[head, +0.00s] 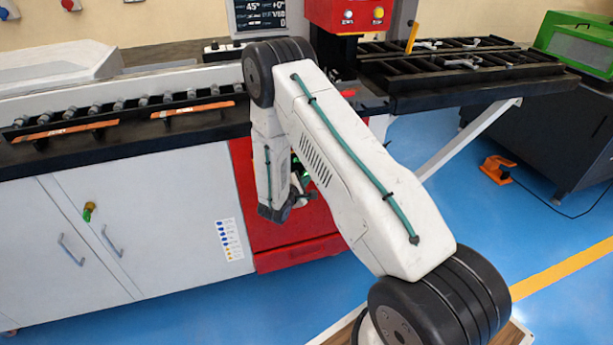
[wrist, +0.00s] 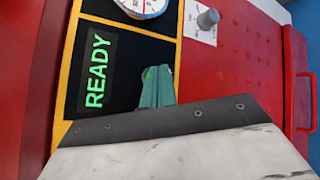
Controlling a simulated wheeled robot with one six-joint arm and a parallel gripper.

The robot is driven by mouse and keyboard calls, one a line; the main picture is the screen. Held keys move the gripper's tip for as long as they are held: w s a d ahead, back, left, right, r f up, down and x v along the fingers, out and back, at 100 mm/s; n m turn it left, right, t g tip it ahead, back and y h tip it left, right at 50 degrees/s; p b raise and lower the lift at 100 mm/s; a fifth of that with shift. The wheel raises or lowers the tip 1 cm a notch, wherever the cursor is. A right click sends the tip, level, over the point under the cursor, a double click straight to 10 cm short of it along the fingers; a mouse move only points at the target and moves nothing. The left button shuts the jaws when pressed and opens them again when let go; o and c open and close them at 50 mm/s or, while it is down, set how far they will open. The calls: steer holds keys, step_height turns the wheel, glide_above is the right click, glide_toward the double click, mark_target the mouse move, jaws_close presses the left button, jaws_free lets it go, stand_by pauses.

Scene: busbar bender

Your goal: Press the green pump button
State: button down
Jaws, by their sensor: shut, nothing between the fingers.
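My gripper shows in the wrist view as shut teal fingers (wrist: 157,82) beyond a dark-edged white housing. The fingertips lie over the black panel, close to its right yellow border. A small bright green spot (wrist: 148,74) shows at the fingertips; it may be part of the green pump button, which is otherwise hidden behind the fingers. I cannot tell whether they touch. In the head view my arm reaches down to the red cabinet (head: 290,252), and the wrist hides most of its panel. A bit of green (head: 297,166) shows there beside my arm.
A lit green READY display (wrist: 96,72) is left of the fingers. A round gauge (wrist: 142,6) and a grey knob (wrist: 208,18) sit above. A red handle (wrist: 302,88) stands out at right. A roller bench (head: 120,130) runs left of the arm.

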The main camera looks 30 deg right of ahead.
steer(key=shift+s+a, duration=0.25)
steer(key=shift+s, duration=0.55)
steer(key=shift+s+a, duration=0.25)
steer(key=shift+s, duration=0.55)
steer(key=shift+s+a, duration=0.2)
steer(key=shift+s, duration=0.65)
steer(key=shift+s+a, duration=0.25)
steer(key=shift+s, duration=0.55)
